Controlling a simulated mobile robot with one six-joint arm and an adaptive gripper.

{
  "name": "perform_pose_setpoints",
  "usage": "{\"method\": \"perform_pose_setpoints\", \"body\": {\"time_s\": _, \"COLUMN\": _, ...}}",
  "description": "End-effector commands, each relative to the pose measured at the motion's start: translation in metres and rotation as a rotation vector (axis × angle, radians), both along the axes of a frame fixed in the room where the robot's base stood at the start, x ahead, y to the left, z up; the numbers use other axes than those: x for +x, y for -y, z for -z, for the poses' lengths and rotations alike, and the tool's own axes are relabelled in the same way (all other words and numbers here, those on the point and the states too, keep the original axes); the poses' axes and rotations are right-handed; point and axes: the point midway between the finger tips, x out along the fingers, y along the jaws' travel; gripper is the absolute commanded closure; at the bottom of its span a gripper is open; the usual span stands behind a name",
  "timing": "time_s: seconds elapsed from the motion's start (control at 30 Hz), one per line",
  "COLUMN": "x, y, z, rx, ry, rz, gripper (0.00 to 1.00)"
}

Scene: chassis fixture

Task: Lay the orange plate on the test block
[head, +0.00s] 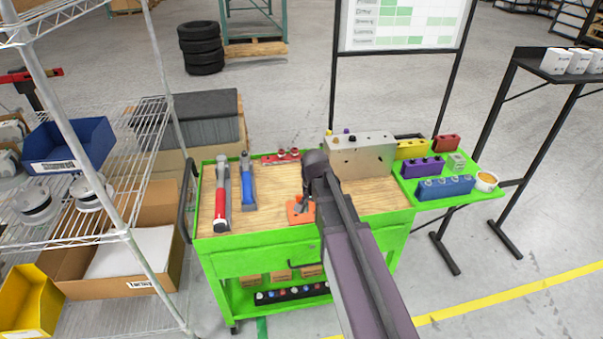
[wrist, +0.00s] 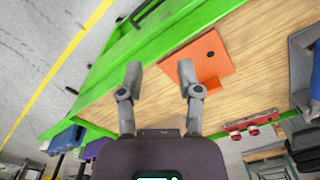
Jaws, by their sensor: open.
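The orange plate (head: 294,217) lies flat on the wooden top of the green cart, near its front edge. In the wrist view the plate (wrist: 207,55) shows a small hole and a raised tab on one side. My gripper (wrist: 160,76) is open and empty; its right finger overlaps the plate's edge in the picture, and contact cannot be told. In the head view my gripper (head: 306,199) is beside the plate, and my arm hides part of that area. A pale metal block with holes (head: 372,160), apparently the test block, stands at the cart's back right, with small knobs on top.
A red-handled tool (head: 222,200) and a blue-handled tool (head: 247,190) lie at the cart's left. A red rail (head: 281,157) lies at the back. A green side shelf (head: 450,192) holds coloured blocks and a cup. Bare wood lies between the tools and the plate.

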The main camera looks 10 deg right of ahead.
Motion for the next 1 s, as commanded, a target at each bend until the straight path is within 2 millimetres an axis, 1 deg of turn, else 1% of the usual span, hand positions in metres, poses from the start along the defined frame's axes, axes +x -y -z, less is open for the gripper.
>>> {"method": "perform_pose_setpoints", "body": {"time_s": 0.03, "x": 0.023, "y": 0.0, "z": -0.001, "rx": 0.0, "ry": 0.0, "rz": 0.07, "gripper": 0.54}}
{"method": "perform_pose_setpoints", "body": {"time_s": 0.1, "x": 0.043, "y": 0.0, "z": -0.001, "rx": 0.0, "ry": 0.0, "rz": 0.179, "gripper": 0.54}}
{"method": "perform_pose_setpoints", "body": {"time_s": 0.3, "x": 0.101, "y": 0.0, "z": -0.002, "rx": 0.0, "ry": 0.0, "rz": 0.489, "gripper": 0.54}}
{"method": "perform_pose_setpoints", "body": {"time_s": 0.4, "x": 0.127, "y": -0.001, "z": -0.003, "rx": 0.0, "ry": 0.0, "rz": 0.634, "gripper": 0.54}}
{"method": "perform_pose_setpoints", "body": {"time_s": 0.5, "x": 0.148, "y": -0.001, "z": -0.003, "rx": 0.0, "ry": 0.001, "rz": 0.759, "gripper": 0.54}}
{"method": "perform_pose_setpoints", "body": {"time_s": 0.6, "x": 0.164, "y": -0.001, "z": -0.004, "rx": 0.0, "ry": 0.001, "rz": 0.855, "gripper": 0.54}}
{"method": "perform_pose_setpoints", "body": {"time_s": 0.7, "x": 0.173, "y": -0.001, "z": -0.004, "rx": 0.0, "ry": 0.0, "rz": 0.917, "gripper": 0.54}}
{"method": "perform_pose_setpoints", "body": {"time_s": 0.83, "x": 0.177, "y": -0.001, "z": -0.004, "rx": 0.0, "ry": 0.001, "rz": 0.955, "gripper": 0.54}}
{"method": "perform_pose_setpoints", "body": {"time_s": 1.0, "x": 0.177, "y": -0.001, "z": -0.004, "rx": 0.001, "ry": 0.001, "rz": 0.96, "gripper": 0.54}}
